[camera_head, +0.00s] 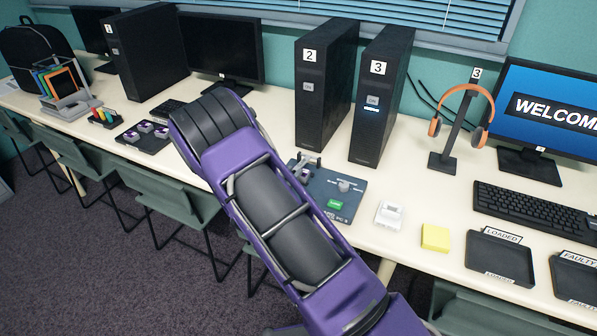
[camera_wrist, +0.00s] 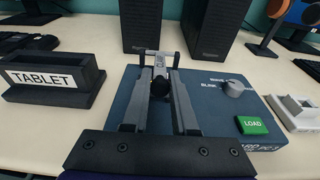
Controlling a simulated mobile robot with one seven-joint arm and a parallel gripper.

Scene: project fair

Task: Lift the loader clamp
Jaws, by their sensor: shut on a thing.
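The loader board (camera_wrist: 205,100) is a dark blue box on the table, with a green LOAD button (camera_wrist: 252,125) and a round grey dial (camera_wrist: 235,87). Its grey loader clamp (camera_wrist: 160,62) stands at the left part of the board in the wrist view. My gripper (camera_wrist: 157,62) is shut on the clamp, one finger on each side, with a dark round part between the fingers below.
A black TABLET holder (camera_wrist: 55,85) stands left of the board. Computer towers (camera_head: 326,85) (camera_head: 381,95) stand behind it. Right of it are a white device (camera_head: 389,214), a yellow block (camera_head: 435,238), and the LOADED (camera_head: 478,262) and FAULTY (camera_head: 572,285) trays. Chairs stand along the table front.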

